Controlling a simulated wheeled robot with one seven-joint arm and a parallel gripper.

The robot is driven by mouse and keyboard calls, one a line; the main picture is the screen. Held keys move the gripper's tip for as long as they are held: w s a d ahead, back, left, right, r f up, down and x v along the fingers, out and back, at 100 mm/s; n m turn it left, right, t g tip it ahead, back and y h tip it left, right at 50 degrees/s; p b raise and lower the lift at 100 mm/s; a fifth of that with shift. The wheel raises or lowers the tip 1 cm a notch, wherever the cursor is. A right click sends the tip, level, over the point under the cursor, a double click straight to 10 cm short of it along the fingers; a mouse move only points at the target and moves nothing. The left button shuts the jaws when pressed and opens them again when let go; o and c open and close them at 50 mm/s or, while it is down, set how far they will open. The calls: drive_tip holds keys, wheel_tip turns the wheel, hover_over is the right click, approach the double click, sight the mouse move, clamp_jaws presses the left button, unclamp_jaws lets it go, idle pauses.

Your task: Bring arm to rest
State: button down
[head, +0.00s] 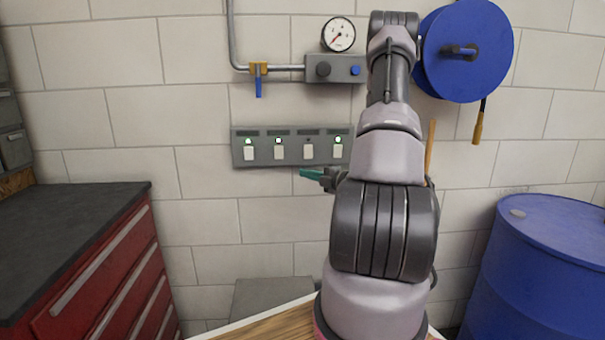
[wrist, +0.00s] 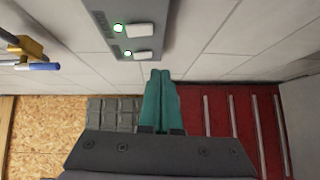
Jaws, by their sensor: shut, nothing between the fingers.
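My arm rises in the middle of the head view. My gripper (head: 309,174) shows its teal fingers just below the grey switch panel (head: 241,158) on the wall, pointing left. In the wrist view the two fingers (wrist: 160,75) lie side by side, closed, with nothing between them. The panel also shows in the wrist view (wrist: 101,22), beyond the fingertips, with two white switches and lit green lamps. I cannot tell how far the fingers are from the wall.
A red drawer cabinet (head: 105,262) with a dark top stands at left, a blue drum (head: 545,265) at right. A pressure gauge (head: 338,35), a yellow valve with a blue handle (head: 258,78) and a blue reel (head: 440,70) are on the wall. A wooden surface (head: 270,327) lies below.

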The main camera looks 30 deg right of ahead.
idle(0.4)
drive_tip(key=s+a+r+n+g+y, duration=0.2)
drive_tip(key=s+a+r+n+g, duration=0.25)
drive_tip(key=a+n, duration=0.3)
drive_tip(key=s+a+r+n+g+y, duration=0.1)
drive_tip(key=s+a+r+n+g, duration=0.2)
drive_tip(key=a+r+n, duration=0.4)
drive_tip(key=s+a+r+n+g+y, duration=0.2)
drive_tip(key=s+a+r+n+g, duration=0.15)
drive_tip(key=a+n, duration=0.45)
drive_tip(key=s+d+r+n+t+h, duration=0.1)
drive_tip(key=s+r+n+h, duration=0.4)
drive_tip(key=n, duration=0.7)
drive_tip(key=s+d+r+n+t+h, duration=0.1)
drive_tip(key=s+r+n+h, duration=0.3)
drive_tip(key=s+n, duration=0.6)
drive_tip(key=shift+s+d+r+n+h, duration=0.25)
drive_tip(key=shift+r+n+h, duration=0.15)
drive_tip(key=shift+r+n, duration=0.5)
